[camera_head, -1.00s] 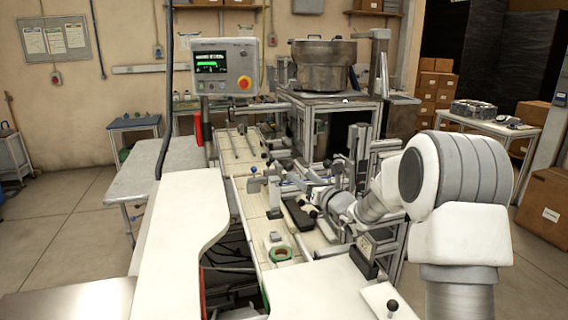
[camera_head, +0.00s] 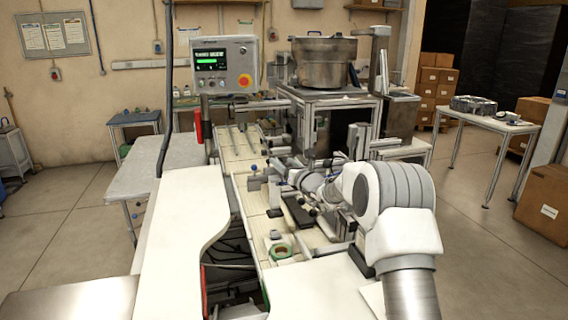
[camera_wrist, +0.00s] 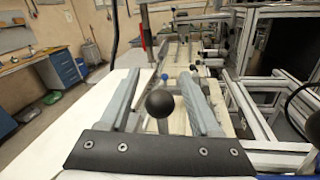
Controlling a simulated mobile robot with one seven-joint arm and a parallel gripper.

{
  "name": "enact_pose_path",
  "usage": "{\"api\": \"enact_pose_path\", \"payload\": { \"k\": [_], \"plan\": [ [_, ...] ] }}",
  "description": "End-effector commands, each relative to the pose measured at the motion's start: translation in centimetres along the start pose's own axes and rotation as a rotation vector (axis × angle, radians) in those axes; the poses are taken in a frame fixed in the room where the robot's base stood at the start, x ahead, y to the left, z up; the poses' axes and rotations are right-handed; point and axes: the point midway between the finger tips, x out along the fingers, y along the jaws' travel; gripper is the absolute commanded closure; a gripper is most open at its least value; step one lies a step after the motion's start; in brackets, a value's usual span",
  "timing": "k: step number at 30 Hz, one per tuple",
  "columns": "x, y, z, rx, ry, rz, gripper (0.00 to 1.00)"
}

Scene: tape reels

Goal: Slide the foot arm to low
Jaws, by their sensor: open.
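In the wrist view a black ball knob (camera_wrist: 160,103) on a thin grey stem stands upright between the fingers of my gripper (camera_wrist: 160,80). The fingers are apart on either side of it, with gaps showing. I cannot tell from any label whether this knob belongs to the foot arm.
A control panel (camera_head: 224,66) stands at the back left. Metal frames crowd the right side. The white bench top (camera_head: 180,225) at left is clear.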

Motion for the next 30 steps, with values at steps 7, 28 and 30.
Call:
{"api": "enact_pose_path", "payload": {
  "k": [7,28,30],
  "plan": [
    [-0.02,-0.01,-0.01,0.000,0.000,0.000,0.47],
    [-0.04,-0.02,0.01,0.000,0.000,0.000,1.00],
    [-0.04,-0.02,0.01,0.000,0.000,0.000,1.00]
  ]
}}
